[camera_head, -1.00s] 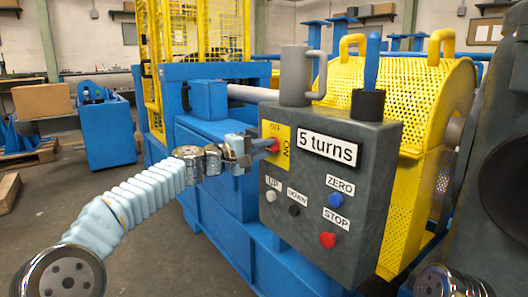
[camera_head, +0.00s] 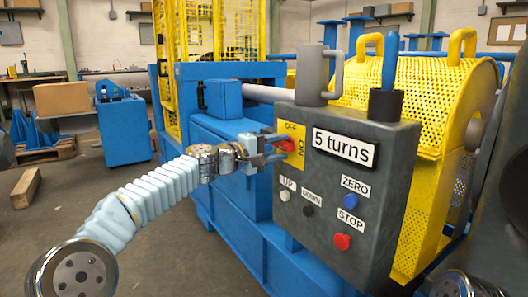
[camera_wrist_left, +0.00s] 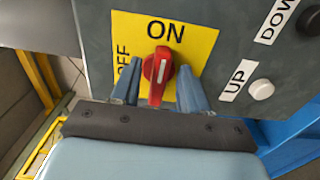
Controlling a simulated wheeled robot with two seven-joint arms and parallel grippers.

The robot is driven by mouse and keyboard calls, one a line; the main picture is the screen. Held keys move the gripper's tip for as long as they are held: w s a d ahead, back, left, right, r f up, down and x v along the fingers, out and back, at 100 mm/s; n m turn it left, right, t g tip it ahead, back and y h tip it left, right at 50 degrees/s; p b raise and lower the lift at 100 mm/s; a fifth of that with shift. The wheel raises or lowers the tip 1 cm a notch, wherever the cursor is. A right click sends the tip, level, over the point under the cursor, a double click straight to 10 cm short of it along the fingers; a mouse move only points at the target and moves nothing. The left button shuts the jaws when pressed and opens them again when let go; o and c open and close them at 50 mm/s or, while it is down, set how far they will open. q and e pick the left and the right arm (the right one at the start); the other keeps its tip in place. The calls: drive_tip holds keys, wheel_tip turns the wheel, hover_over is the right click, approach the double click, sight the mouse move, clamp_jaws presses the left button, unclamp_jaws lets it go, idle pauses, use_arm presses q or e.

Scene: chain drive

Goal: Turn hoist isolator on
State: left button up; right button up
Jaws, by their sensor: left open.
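The hoist isolator is a red rotary knob (camera_head: 289,146) on a yellow plate, on the front of a grey control box (camera_head: 345,190). OFF is printed above the knob and ON to its right. In the left wrist view the knob (camera_wrist_left: 160,70) is upright, its white line in line with the word ON; OFF is at the left. My left gripper (camera_head: 277,146) is open in front of the plate. In the wrist view its two fingertips (camera_wrist_left: 158,88) stand on either side of the knob's handle, with small gaps. My right gripper is not visible.
The box also carries white UP, black DOWN, blue ZERO (camera_head: 350,201) and red STOP (camera_head: 342,241) buttons and a "5 turns" sign (camera_head: 343,146). A yellow perforated guard (camera_head: 435,110) is behind.

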use_arm(q)
drive_tip(key=v, duration=1.3)
drive_tip(key=shift+b, duration=0.45)
drive_tip(key=shift+s, duration=0.1)
